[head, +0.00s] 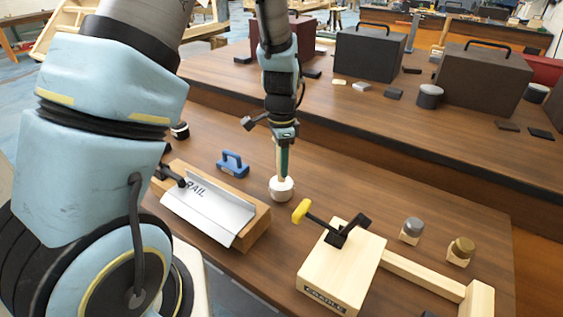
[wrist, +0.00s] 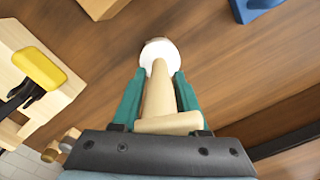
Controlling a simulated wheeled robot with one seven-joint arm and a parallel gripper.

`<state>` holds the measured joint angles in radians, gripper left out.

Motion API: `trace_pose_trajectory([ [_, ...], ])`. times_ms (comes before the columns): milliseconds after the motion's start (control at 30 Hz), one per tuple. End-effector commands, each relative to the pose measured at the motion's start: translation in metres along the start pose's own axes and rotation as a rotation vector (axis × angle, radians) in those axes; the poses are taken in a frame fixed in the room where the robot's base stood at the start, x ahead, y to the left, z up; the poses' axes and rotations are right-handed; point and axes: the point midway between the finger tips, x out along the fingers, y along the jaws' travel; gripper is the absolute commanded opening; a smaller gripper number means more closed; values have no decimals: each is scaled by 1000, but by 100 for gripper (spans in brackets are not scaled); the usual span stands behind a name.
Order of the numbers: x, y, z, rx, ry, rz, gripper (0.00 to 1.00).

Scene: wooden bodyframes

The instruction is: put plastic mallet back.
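The plastic mallet has a white head (head: 281,189) and a pale wooden handle (wrist: 160,92). It is upright, head down, over the near wooden bench (head: 225,280); I cannot tell whether the head touches the bench. My gripper (head: 282,160) points down from above, with its teal fingers on both sides of the handle, shut on it. In the wrist view, the fingers (wrist: 160,78) flank the handle and the white head shows just beyond their tips.
A rail fixture (head: 258,228) with a metal sheet stands left of the mallet, a blue handled block (head: 232,164) behind it. A cradle block (head: 340,283) with a yellow-tipped clamp (head: 301,210) is at right. Two small knobbed blocks stand farther right. Dark toolboxes (head: 369,55) sit behind.

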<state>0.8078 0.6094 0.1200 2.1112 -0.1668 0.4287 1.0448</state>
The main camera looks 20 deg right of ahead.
Motion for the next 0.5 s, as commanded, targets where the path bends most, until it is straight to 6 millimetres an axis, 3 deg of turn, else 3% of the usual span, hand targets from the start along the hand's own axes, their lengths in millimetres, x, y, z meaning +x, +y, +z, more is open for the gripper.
trace_pose_trajectory([
  [167, 0, 0, 0, 0, 0, 0, 63],
  [500, -6, 0, -1, 1, 1, -1, 63],
])
